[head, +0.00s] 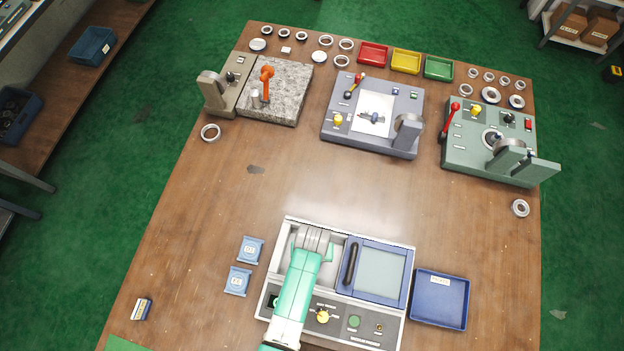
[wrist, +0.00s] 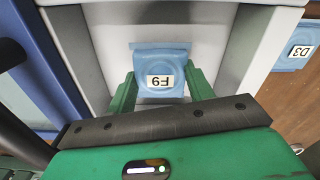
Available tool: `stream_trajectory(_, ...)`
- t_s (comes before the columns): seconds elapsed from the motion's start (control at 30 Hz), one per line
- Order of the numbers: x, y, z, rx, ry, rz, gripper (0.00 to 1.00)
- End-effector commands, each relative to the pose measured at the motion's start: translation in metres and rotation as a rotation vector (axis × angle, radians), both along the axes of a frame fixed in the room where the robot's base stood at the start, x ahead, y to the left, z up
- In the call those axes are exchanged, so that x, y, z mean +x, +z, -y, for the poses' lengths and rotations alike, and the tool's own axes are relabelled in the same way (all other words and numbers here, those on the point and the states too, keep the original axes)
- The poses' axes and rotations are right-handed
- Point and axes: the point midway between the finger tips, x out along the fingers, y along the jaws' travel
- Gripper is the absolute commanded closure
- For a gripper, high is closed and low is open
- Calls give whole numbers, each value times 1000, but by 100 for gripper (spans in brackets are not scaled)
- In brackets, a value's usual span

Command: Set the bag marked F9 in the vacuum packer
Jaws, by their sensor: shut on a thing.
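The bag marked F9 (wrist: 172,62) is a small blue pouch with a white label, upside down in the wrist view. My gripper (wrist: 160,88) is shut on it, with a green finger on each side. The vacuum packer (head: 338,315) is a light grey box at the table's front, with an open chamber on its left and a blue-framed lid (head: 380,272) with a pale window on its right. My gripper and the bag are inside or just over the open chamber (wrist: 108,45). I cannot tell whether the bag touches the chamber floor. In the head view my arm hides the bag.
A blue tray (head: 440,300) stands right of the packer. Machines, rings and coloured trays fill the far side. The table's middle is mostly clear.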

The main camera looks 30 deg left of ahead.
Motion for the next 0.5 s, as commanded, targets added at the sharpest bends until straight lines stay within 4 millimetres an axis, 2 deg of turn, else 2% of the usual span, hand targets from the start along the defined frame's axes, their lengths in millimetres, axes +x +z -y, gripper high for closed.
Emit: stream_trajectory(0.5,0,-9,0,0,0,0,74)
